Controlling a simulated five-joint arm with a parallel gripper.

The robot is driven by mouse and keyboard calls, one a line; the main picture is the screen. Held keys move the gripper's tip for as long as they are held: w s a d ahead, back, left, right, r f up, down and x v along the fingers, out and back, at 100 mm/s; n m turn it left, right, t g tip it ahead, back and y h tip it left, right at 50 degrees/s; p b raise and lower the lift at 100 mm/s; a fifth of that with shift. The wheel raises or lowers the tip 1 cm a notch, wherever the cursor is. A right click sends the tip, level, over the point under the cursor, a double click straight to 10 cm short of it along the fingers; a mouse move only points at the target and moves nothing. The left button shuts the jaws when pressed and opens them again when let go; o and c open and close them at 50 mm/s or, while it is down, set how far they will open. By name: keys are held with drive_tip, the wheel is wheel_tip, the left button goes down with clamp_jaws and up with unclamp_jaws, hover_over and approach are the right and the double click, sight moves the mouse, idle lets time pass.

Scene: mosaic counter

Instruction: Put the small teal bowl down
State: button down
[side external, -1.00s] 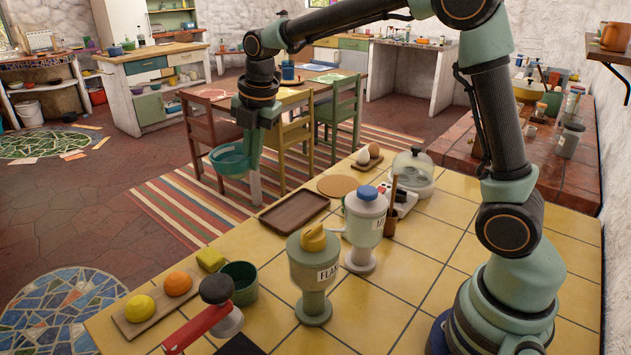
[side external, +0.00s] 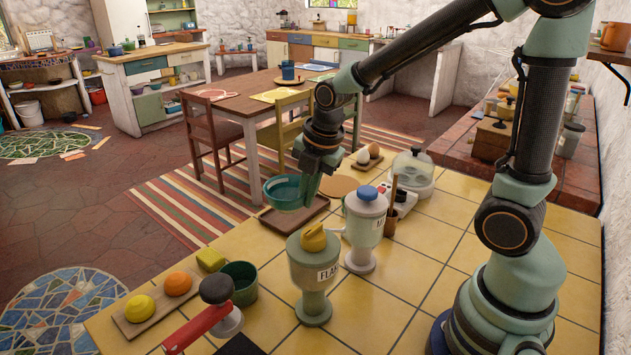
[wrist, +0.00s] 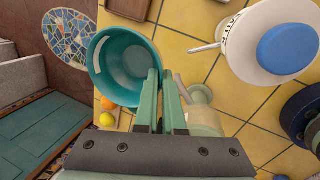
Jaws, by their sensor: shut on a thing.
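The small teal bowl (side external: 284,191) is held upright by its right-hand rim in my gripper (side external: 308,192), which is shut on it. In the side external view the bowl overlaps the brown wooden tray (side external: 268,222) on the yellow tiled counter. It looks close above the tray, but I cannot tell whether it touches. In the wrist view the empty bowl (wrist: 110,72) lies left of my gripper fingers (wrist: 163,85), with its rim between them. A corner of the tray (wrist: 130,8) shows at the top there.
The FLAN-labelled grinder (side external: 314,270) and a blue-topped grinder (side external: 364,225) stand right of the tray. A round cork mat (side external: 338,187) lies behind it. A dark green cup (side external: 240,280), a yellow sponge (side external: 211,259) and a fruit board (side external: 140,322) are in front. Bare tiles lie between the tray and the cup.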

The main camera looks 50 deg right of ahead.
wheel_tip(320, 180, down, 14)
drive_tip(key=shift+r, duration=0.2)
drive_tip(key=shift+f, duration=0.15)
idle(0.4)
drive_tip(key=c, duration=1)
unclamp_jaws()
drive_tip(key=shift+s+a+r+m+t, duration=0.1)
drive_tip(key=shift+s+r+m+t, duration=0.3)
drive_tip(key=shift+s+r+m, duration=2.2)
drive_tip(key=shift+s+a+r+m+t, duration=0.1)
drive_tip(key=shift+s+r+m+t, duration=0.35)
drive_tip(key=shift+r+m, duration=4.2)
drive_tip(key=shift+s+r+m+t, duration=0.35)
drive_tip(key=shift+s+r+m, duration=1.2)
drive_tip(key=shift+r+m, duration=2.1)
